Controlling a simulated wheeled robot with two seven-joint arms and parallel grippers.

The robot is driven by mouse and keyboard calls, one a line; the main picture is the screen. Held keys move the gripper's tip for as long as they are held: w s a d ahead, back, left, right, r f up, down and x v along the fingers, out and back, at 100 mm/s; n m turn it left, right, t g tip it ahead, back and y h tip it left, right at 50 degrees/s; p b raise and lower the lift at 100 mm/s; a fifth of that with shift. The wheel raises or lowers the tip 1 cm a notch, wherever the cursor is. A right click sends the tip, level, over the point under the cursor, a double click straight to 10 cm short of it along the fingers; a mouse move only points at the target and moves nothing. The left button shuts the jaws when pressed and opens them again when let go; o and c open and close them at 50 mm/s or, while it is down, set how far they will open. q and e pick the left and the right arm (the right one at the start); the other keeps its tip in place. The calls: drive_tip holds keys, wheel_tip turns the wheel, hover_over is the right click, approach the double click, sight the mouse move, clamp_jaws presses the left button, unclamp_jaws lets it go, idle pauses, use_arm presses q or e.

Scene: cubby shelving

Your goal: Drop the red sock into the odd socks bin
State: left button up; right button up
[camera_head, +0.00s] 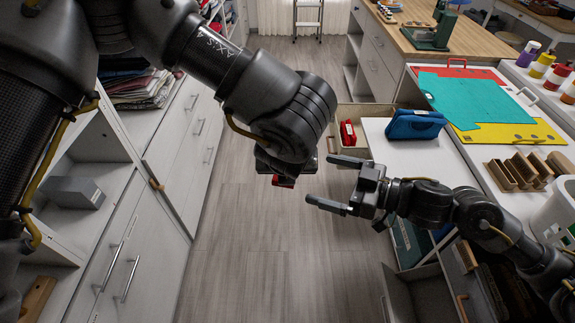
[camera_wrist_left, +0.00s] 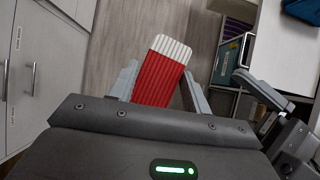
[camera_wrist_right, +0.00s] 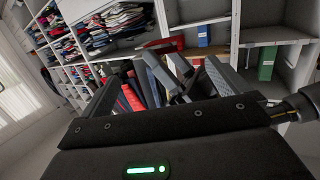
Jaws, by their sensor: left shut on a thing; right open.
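The red sock (camera_wrist_left: 155,80) is ribbed with a white cuff, and my left gripper (camera_wrist_left: 160,92) is shut on it in the left wrist view. In the head view only a bit of red (camera_head: 283,181) shows under the left gripper, high over the aisle floor; the rest is hidden by the wrist. My right gripper (camera_head: 333,182) is open and empty just right of the left gripper, fingers pointing toward it. No bin with a readable odd socks label shows; a white bin (camera_head: 556,215) stands at the right edge.
A white drawer cabinet (camera_head: 135,250) lines the left. On the right, a worktop holds a blue pouch (camera_head: 415,125), a teal mat (camera_head: 478,105) and a wooden rack (camera_head: 525,170). A pulled-out drawer (camera_head: 335,150) holds a red item. The aisle floor (camera_head: 255,240) is clear.

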drive_tip(key=d+f+m+t+h, duration=0.1)
drive_tip(key=d+f+m+h, duration=0.25)
drive_tip(key=f, duration=0.95)
drive_tip(key=d+f+m+t+h, duration=0.15)
drive_tip(key=f+m, duration=0.35)
drive_tip(key=f, duration=0.8)
drive_tip(key=d+f+m+h, duration=0.3)
drive_tip(key=d+f+m, duration=0.1)
drive_tip(key=f, duration=0.9)
drive_tip(key=s+d+f+m+g+h, duration=0.1)
drive_tip(key=s+d+f+g+h, duration=0.1)
drive_tip(key=s+f, duration=0.7)
drive_tip(key=s+d+f+m+g+h, duration=0.1)
drive_tip(key=s+d+f+g+h, duration=0.1)
drive_tip(key=s+f, duration=0.65)
drive_tip(key=s+d+f+n+g, duration=0.1)
drive_tip(key=s+f, duration=0.2)
drive_tip(key=s, duration=0.4)
drive_tip(key=s+d+f+n+g+h, duration=0.1)
drive_tip(key=s+d+f+n+g, duration=0.1)
drive_tip(key=s, duration=0.5)
drive_tip(key=s+d+f+n+g+h, duration=0.1)
drive_tip(key=s+f+g, duration=0.1)
drive_tip(key=s+f, duration=0.2)
drive_tip(key=s, duration=0.3)
drive_tip(key=shift+d+f, duration=0.25)
drive_tip(key=shift+d, duration=0.1)
